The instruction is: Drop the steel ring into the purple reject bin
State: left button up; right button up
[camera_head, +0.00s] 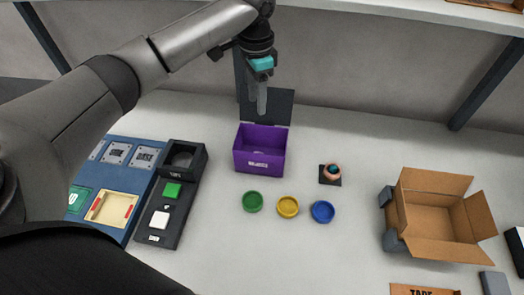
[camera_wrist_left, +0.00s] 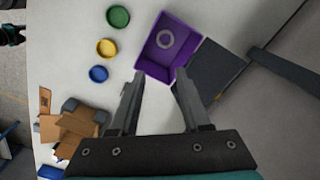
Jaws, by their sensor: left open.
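The purple reject bin (camera_head: 259,163) stands upright at the middle back of the table, open at the top. It also shows in the left wrist view (camera_wrist_left: 184,49). The grey steel ring (camera_wrist_left: 165,39) shows within the bin's walls in the left wrist view; whether it rests on the floor I cannot tell. I cannot make the ring out in the head view. My left gripper (camera_head: 262,112) is above the bin's back side. Its fingers (camera_wrist_left: 160,74) are spread with nothing between them. My right gripper is in neither view.
A dark panel (camera_head: 270,104) stands behind the bin. Green (camera_head: 252,202), yellow (camera_head: 288,207) and blue (camera_head: 322,211) round dishes lie in front. A copper coil (camera_head: 331,171) sits right of the bin. An open cardboard box (camera_head: 425,252) is at the right, a black fixture (camera_head: 171,220) at the left.

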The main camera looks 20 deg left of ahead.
pick_arm(q)
notch_tip(320, 180, up, 7)
jog(key=shift+f, duration=0.2)
jog(key=shift+f, duration=0.1)
dwell(0.4)
